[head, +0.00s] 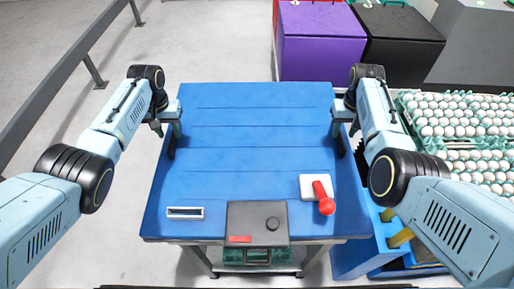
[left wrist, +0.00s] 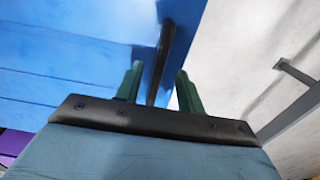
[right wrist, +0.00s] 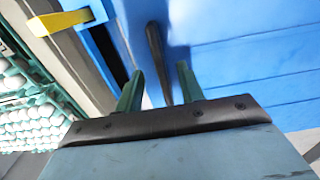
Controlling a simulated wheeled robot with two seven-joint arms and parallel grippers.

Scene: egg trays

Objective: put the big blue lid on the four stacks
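The big blue lid (head: 258,150) lies flat in front of me, a wide panel with shallow grooves. I cannot tell clearly where it ends and the table top begins. A dark upright handle stands at its left edge (left wrist: 164,50) and another at its right edge (right wrist: 157,55). My left gripper (left wrist: 160,82) is open, its green fingers on either side of the left handle. My right gripper (right wrist: 158,85) is open, its fingers on either side of the right handle. Stacks of green trays with white eggs (head: 455,115) stand at the right, partly hidden by my right arm.
A red lever on a white base (head: 312,187), a dark control box (head: 258,222) and a small white slotted piece (head: 185,213) are at the near edge. Purple (head: 320,45) and black (head: 400,38) boxes stand beyond. A rail (head: 60,75) runs along the left; floor there is clear.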

